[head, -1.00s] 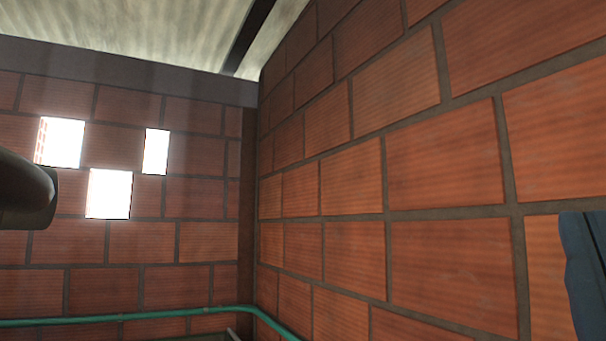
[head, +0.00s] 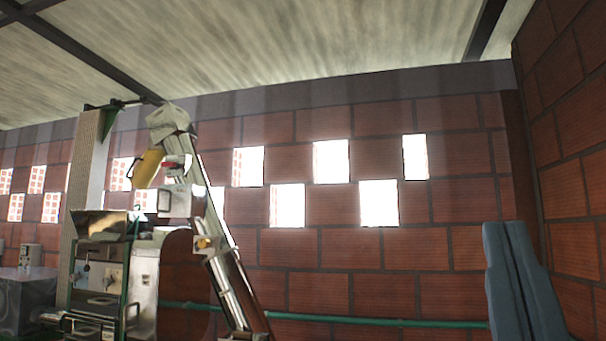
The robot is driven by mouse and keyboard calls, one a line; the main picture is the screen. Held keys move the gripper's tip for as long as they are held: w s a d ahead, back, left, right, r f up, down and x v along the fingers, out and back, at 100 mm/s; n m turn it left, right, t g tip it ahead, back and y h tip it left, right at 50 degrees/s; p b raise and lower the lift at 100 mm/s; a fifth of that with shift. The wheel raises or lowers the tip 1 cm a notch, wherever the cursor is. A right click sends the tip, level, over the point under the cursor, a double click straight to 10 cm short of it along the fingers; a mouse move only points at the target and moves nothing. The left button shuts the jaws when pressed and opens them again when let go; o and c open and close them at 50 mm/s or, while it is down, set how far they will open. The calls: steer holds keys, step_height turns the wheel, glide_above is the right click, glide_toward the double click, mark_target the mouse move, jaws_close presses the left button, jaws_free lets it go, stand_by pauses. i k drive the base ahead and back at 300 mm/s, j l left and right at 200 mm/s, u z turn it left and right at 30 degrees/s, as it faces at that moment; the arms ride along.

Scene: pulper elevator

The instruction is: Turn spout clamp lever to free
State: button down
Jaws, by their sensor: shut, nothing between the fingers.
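A pale elevator (head: 222,265) leans in the left half of the head view, with a grey hood (head: 170,120) at its top. A yellow spout-like part (head: 147,168) hangs tilted below the hood. A small red part (head: 178,163) shows beside it; I cannot tell whether it is the clamp lever. No lever position can be read at this distance. My gripper (head: 506,226), two blue-grey fingers pointing up, is at the lower right. Its fingers are together and empty, far to the right of the elevator in the picture.
A machine with metal panels (head: 105,275) and a pale column (head: 85,185) stand left of the elevator. A green pipe (head: 380,321) runs low along the brick wall (head: 310,275). The space between elevator and gripper looks clear. The floor is out of view.

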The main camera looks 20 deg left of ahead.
mark_target(173, 165)
steer(key=u, duration=1.45)
steer(key=i+j, duration=0.15)
steer(key=i, duration=0.2)
steer(key=i+j+z, duration=0.1)
steer(key=i, duration=0.25)
